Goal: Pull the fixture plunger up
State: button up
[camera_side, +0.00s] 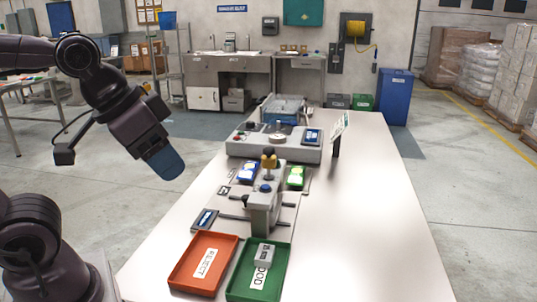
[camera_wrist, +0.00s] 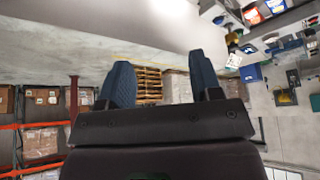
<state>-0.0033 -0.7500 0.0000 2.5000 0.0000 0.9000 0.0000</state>
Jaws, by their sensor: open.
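A grey fixture (camera_side: 262,218) stands mid-table in the side view, with a blue round top and side rods. The fixture is not clear in the wrist view.
An orange-red tray (camera_side: 230,282) and a green tray (camera_side: 281,286) holding a grey block (camera_side: 264,254) lie at the near end. A grey weigher (camera_side: 305,148) and a small upright sign (camera_side: 337,138) stand behind the fixture. The table's right side is clear.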

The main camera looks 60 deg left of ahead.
jog(key=w+a+f+n+g, duration=0.4)
jog(key=a+f+n, duration=0.1)
jog(key=a+f, duration=0.1)
jog(key=n+t+h, duration=0.9)
jog(key=n+t, duration=0.5)
jog(key=n, duration=1.1)
send_near(269, 148)
jog(key=x, duration=1)
jog(key=shift+d+f, duration=0.1)
jog(key=shift+f, duration=0.1)
